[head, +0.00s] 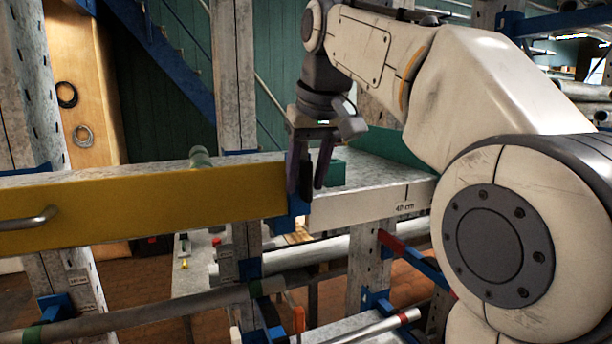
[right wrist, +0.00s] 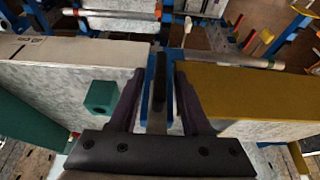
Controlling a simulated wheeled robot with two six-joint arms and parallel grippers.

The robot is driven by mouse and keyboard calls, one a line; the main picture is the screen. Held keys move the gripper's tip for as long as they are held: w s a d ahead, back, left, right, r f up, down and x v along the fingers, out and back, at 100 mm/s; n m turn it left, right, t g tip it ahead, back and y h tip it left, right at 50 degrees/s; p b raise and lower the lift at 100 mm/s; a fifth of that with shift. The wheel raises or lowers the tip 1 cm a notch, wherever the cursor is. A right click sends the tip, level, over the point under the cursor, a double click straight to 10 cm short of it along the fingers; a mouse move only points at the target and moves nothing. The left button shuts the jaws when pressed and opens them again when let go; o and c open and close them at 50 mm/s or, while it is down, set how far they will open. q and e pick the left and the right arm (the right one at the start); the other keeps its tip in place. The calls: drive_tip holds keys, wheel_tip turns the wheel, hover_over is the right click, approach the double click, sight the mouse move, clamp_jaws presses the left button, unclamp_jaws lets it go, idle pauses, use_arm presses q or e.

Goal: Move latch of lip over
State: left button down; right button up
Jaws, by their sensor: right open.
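The yellow lip (head: 150,212) is a long upright board with a metal handle (head: 30,218) along the front of a grey shelf. Its right end meets a blue upright (head: 291,218), and it also shows at right in the right wrist view (right wrist: 255,90). A dark narrow bar, which looks like the latch (right wrist: 159,88), stands at this blue upright between my right gripper's fingers. My right gripper (head: 308,188) is open and points down at the lip's end. In the right wrist view, its fingers (right wrist: 160,78) straddle the bar with gaps on both sides. My left gripper is out of view.
A white-fronted shelf marked 40 cm (head: 365,206) continues right of the blue upright. A green block (right wrist: 101,97) sits on it close to my right gripper. Pipes (head: 160,302) lie on the lower rack.

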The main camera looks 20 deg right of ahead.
clamp_jaws()
idle(1.5)
